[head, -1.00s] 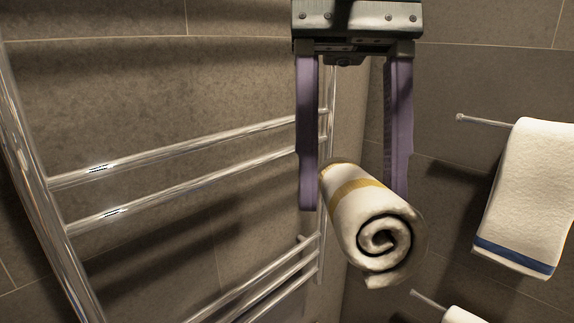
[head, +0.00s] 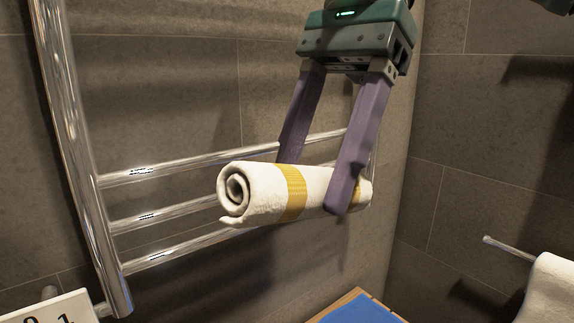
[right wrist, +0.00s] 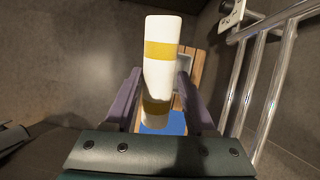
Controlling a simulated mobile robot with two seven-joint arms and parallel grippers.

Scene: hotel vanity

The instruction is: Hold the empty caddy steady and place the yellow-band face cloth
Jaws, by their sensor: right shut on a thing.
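The yellow-band face cloth (head: 252,193) is a rolled white towel with yellow bands. My right gripper (head: 314,184) is shut on it, with one purple finger on each side, and holds it in the air in front of the towel rail. In the head view the roll lies nearly level, its spiral end to the left. In the right wrist view the cloth (right wrist: 160,72) stands out between the fingers. I cannot make out the caddy for certain; a greyish shape is partly hidden behind the cloth there. My left gripper is not in view.
A chrome towel rail (head: 75,150) stands at the left on the tiled wall. A wooden-edged surface with a blue top (head: 355,308) is below the cloth. A white towel (head: 550,290) hangs on a bar at the right. A white card with digits (head: 50,308) is at lower left.

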